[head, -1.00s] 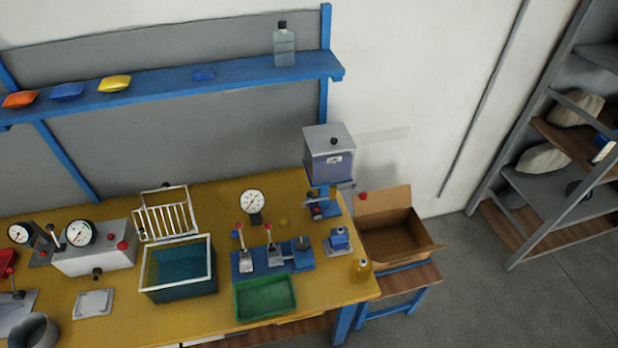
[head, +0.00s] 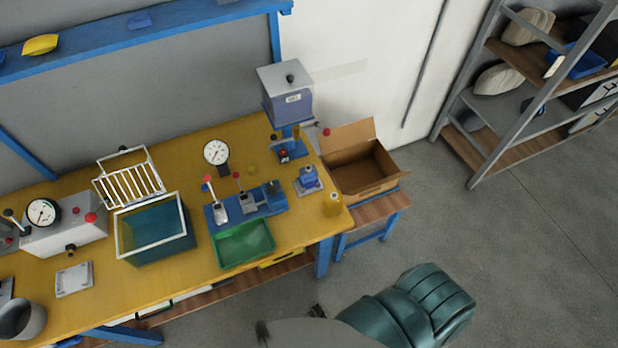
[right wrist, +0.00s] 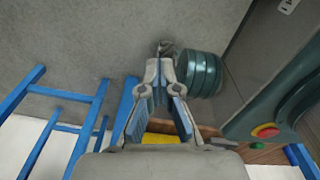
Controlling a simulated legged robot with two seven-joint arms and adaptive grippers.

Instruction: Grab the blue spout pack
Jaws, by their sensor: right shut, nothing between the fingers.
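A small flat blue pack (head: 138,20) lies on the blue wall shelf (head: 180,25), at the top left of the head view. It is too small to tell whether it has a spout. A yellow pack (head: 40,44) lies on the same shelf, further left. My right gripper (right wrist: 162,50) shows in the right wrist view with its fingers drawn together at the tips, shut and empty. No pack shows between or beside its fingers. My left gripper is not in view.
The yellow bench (head: 90,305) carries a teal tank (head: 160,245), a green tray (head: 245,245), gauges and a grey-topped machine (head: 287,95). An open carton (head: 365,170) stands right of the bench. A rack (head: 470,150) stands at the right. Open floor lies between.

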